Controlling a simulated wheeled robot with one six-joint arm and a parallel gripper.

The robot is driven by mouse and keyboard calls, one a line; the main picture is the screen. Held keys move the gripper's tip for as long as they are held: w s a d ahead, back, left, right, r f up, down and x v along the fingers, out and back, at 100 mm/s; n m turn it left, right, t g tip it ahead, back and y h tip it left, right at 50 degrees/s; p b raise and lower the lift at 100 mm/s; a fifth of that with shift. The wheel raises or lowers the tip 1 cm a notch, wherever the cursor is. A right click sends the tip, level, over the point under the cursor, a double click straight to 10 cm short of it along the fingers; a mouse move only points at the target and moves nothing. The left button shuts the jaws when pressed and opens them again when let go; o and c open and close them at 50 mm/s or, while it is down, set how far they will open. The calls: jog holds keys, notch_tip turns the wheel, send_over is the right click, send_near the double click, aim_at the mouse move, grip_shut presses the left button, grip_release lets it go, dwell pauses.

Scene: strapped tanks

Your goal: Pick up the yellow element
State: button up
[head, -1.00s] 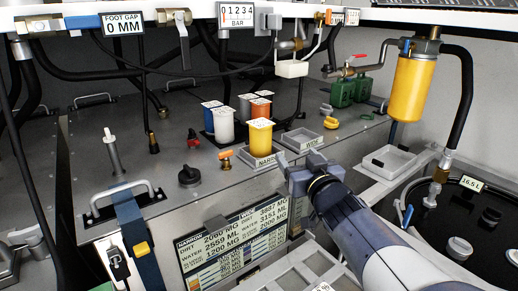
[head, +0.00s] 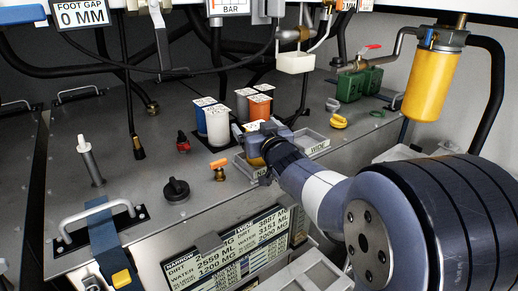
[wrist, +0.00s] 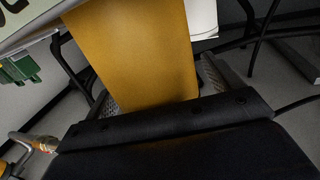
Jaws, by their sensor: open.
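The yellow element (head: 256,161) stands in the tray labelled as narrow; my gripper (head: 262,140) hides most of it in the head view. In the wrist view the yellow element (wrist: 138,55) fills the space between the two fingers of my gripper (wrist: 155,88). The fingers are open, one on each side of it. I cannot tell whether either finger touches it.
White (head: 218,124), blue (head: 202,109) and orange (head: 260,106) elements stand close behind. The wide tray (head: 312,143) lies to the right. A larger yellow canister (head: 435,83) hangs at the right. An orange-handled valve (head: 219,169) is just left. Hoses hang overhead.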

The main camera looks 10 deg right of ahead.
jog(key=shift+c, duration=0.4)
grip_shut()
dwell(0.5)
